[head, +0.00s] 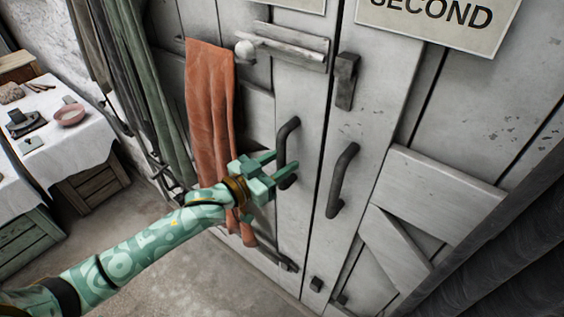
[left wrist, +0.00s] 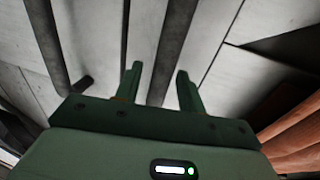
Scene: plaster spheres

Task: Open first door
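The first door (head: 298,92) is the left of two pale grey doors. A dark bar handle (head: 285,140) stands upright on it. My left gripper (head: 277,167) is at the lower part of this handle, its two fingers apart. In the left wrist view the fingers of my left gripper (left wrist: 160,82) are open, with a dark bar (left wrist: 174,45) showing between them. I cannot tell whether they touch it. The door looks shut. My right gripper is out of view.
The second door (head: 395,85), with a "SECOND" sign (head: 440,20), has its own dark handle (head: 342,180) close by on the right. An orange cloth (head: 209,95) hangs left of the handle. A white-covered table (head: 75,140) stands at the left. Floor shows below.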

